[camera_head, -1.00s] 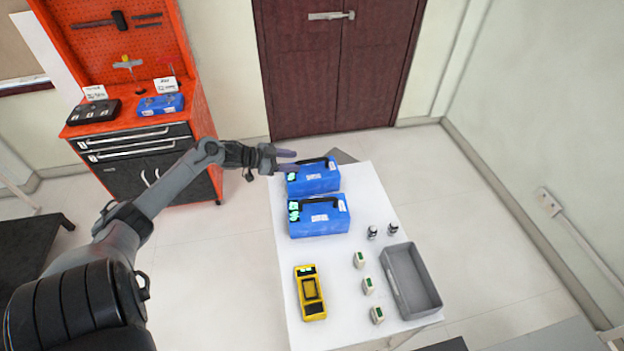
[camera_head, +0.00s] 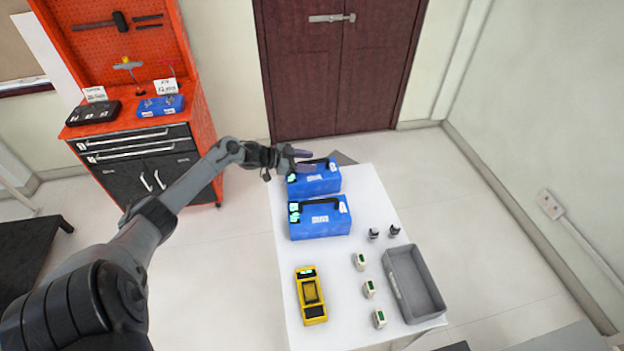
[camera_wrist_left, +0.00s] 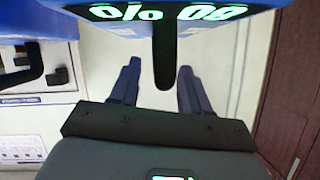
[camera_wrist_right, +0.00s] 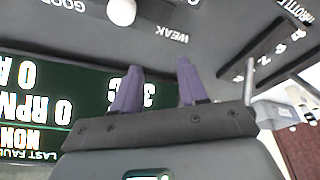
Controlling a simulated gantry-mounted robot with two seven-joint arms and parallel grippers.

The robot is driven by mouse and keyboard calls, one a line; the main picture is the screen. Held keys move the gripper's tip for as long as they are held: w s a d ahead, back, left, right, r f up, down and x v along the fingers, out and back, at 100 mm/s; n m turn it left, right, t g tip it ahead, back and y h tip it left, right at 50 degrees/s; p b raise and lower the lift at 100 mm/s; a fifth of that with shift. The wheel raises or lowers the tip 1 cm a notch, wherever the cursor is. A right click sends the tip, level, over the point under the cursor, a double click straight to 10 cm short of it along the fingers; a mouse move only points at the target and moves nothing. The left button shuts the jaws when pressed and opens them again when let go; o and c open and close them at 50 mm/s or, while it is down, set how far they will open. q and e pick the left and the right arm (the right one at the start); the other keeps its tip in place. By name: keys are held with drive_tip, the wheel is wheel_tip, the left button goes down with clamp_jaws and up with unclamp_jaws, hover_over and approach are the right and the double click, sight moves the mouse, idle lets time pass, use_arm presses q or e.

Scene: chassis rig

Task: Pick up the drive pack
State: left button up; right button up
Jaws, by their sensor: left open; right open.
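Two blue packs with black top handles and small lit displays stand on the white table, a far one (camera_head: 318,182) and a near one (camera_head: 322,222). I cannot tell from their look which is named the drive pack. My left gripper (camera_head: 308,161) is open at the far pack's handle end. In the left wrist view a black handle (camera_wrist_left: 163,65) runs between the parted fingers, below a blue face with an upside-down lit percent readout (camera_wrist_left: 165,12). No finger visibly touches the handle. My right gripper (camera_wrist_right: 159,67) is open and empty in its wrist view, outside the head view.
The white table (camera_head: 350,270) also bears a yellow device (camera_head: 311,296), a grey bin (camera_head: 413,284) and several small items. A red tool cabinet (camera_head: 135,120) stands left. A dark panel with lit readouts (camera_wrist_right: 60,95) lies before the right gripper.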

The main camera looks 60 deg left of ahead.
use_arm(q)
clamp_jaws()
idle(1.3)
drive_tip(key=shift+r, duration=0.25)
